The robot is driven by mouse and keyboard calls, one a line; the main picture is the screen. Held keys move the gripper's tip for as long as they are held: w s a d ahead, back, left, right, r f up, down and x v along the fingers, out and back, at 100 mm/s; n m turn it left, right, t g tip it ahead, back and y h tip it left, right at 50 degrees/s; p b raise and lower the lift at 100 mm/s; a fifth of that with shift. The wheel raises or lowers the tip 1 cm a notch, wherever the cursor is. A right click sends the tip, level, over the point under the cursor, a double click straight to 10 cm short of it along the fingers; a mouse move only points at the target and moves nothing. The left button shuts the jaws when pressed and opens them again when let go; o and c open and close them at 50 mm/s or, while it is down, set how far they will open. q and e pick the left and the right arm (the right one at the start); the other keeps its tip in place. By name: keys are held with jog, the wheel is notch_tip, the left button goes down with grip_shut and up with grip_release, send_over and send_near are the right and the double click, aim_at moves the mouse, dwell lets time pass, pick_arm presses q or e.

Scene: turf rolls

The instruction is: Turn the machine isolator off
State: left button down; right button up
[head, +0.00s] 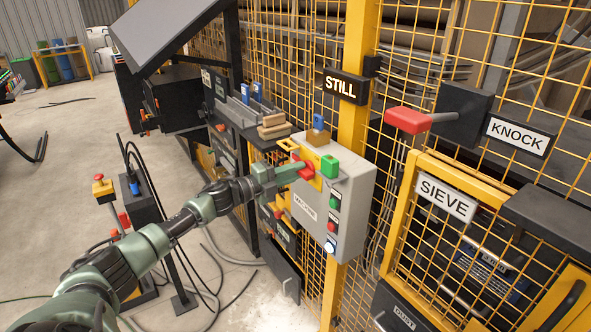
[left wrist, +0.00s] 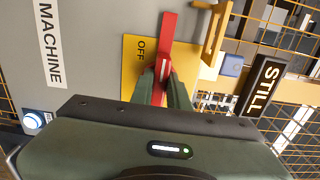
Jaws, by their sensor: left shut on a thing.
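The machine isolator is a red handle (left wrist: 169,30) on a yellow plate (left wrist: 132,72), on the front of a grey box (head: 346,212) labelled MACHINE. In the left wrist view the handle runs nearly parallel to the MACHINE lettering, beside the word OFF (left wrist: 141,50) on the plate. My left gripper (head: 306,170) is shut on the red handle, with its green fingers (left wrist: 164,80) on either side of it. The fingers hide part of the handle and plate. In the head view the handle's red (head: 308,166) shows only in small part. My right gripper is not in view.
Green (head: 335,203) and red (head: 332,227) buttons and a lit white-blue one (head: 330,247) sit on the box. Yellow mesh fencing stands behind; a red lever (head: 408,120) juts out at right.

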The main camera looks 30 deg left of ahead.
pick_arm(q)
jog(key=shift+n, duration=0.3)
jog(key=c, duration=1.4)
grip_release()
jog(key=shift+o, duration=0.2)
jog(key=b+v, duration=0.2)
jog(key=v, duration=0.5)
jog(key=shift+s+a, duration=0.15)
jog(key=shift+s, duration=0.2)
jog(key=shift+f, duration=0.1)
